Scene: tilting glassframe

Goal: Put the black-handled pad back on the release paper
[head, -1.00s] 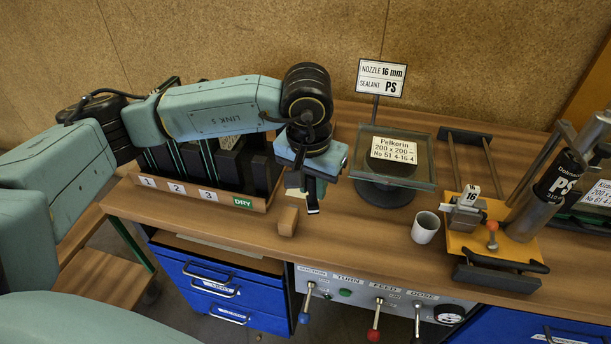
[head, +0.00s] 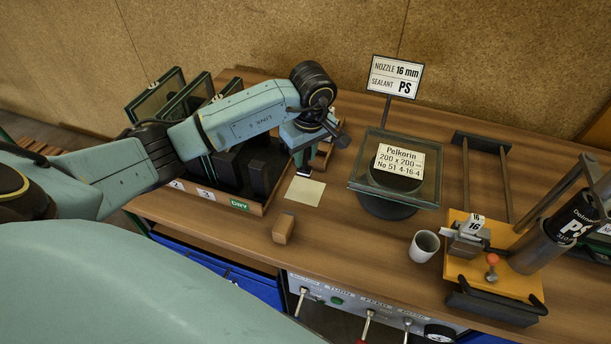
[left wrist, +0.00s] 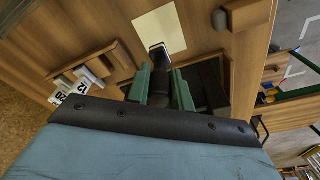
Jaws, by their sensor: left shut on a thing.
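The release paper (head: 309,194) is a cream sheet lying flat on the bench, just in front of my left gripper (head: 304,164). It also shows in the left wrist view (left wrist: 163,28). My left gripper, seen there between its green fingers (left wrist: 160,88), is shut on the black-handled pad (left wrist: 159,56). The pad's end overlaps the near edge of the paper in that view; I cannot tell whether it touches the paper. In the head view the pad (head: 304,173) is small and partly hidden by the gripper. My right gripper is not in view.
A wooden block (head: 284,229) stands in front of the paper. A rack with dark panes (head: 232,200) is to the left. A glass unit on a round stand (head: 394,208), a white cup (head: 424,245) and a yellow sealant fixture (head: 462,268) stand to the right.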

